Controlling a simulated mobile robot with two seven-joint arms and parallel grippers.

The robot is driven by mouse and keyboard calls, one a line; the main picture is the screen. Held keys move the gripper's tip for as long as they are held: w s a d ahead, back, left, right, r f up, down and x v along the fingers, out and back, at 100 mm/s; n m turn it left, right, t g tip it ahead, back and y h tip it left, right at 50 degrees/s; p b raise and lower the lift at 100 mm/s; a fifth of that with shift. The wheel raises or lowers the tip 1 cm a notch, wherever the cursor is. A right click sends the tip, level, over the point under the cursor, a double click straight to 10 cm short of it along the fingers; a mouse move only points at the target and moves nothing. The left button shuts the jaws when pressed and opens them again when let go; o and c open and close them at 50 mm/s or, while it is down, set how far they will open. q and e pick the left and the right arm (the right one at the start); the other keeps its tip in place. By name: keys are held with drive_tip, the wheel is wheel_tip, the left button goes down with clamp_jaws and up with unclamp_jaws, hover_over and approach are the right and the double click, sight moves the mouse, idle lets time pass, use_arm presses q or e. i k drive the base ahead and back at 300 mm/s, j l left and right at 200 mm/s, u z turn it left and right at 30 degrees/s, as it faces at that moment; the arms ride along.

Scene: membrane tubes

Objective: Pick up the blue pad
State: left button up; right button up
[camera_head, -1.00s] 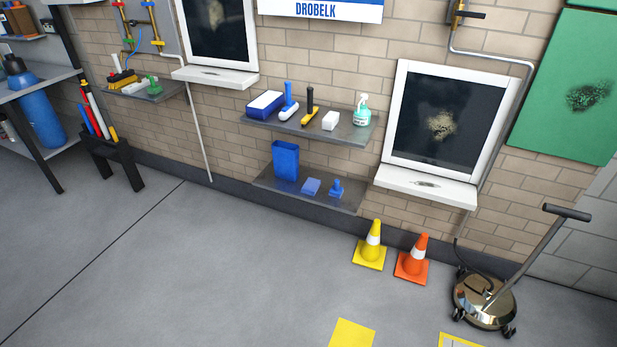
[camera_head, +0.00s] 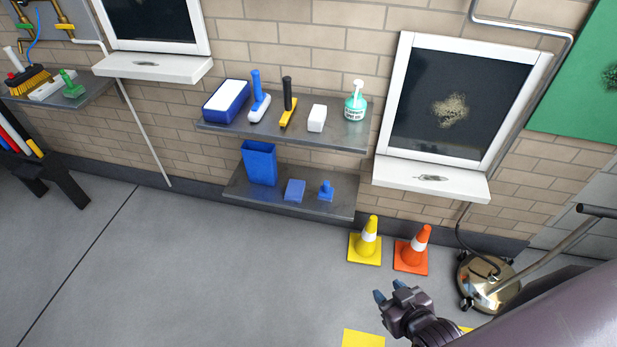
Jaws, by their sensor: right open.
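The blue pad (camera_head: 295,190) lies flat on the lower grey shelf (camera_head: 337,205), between a tall blue bin (camera_head: 259,163) on its left and a small blue knobbed tool (camera_head: 326,190) on its right. My right gripper (camera_head: 390,293) is at the bottom right of the head view, with its blue-tipped fingers apart and nothing between them. It is well below and to the right of the pad, in front of the cones. My left gripper is not in view.
The upper shelf (camera_head: 345,136) above the pad holds a blue-and-white box (camera_head: 226,102), brushes, a white block (camera_head: 317,118) and a green pump bottle (camera_head: 355,101). A yellow cone (camera_head: 367,243), an orange cone (camera_head: 413,252) and a floor machine (camera_head: 488,282) stand at right. The floor at left is clear.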

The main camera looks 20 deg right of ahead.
sight(325, 194)
drive_tip(key=i+j+z, duration=0.2)
drive_tip(key=i+j, duration=0.2)
drive_tip(key=i+j+z, duration=0.25)
drive_tip(key=i+j, duration=0.15)
drive_tip(key=i+j+z, duration=0.2)
drive_tip(key=i+j, duration=0.15)
drive_tip(key=j, duration=0.25)
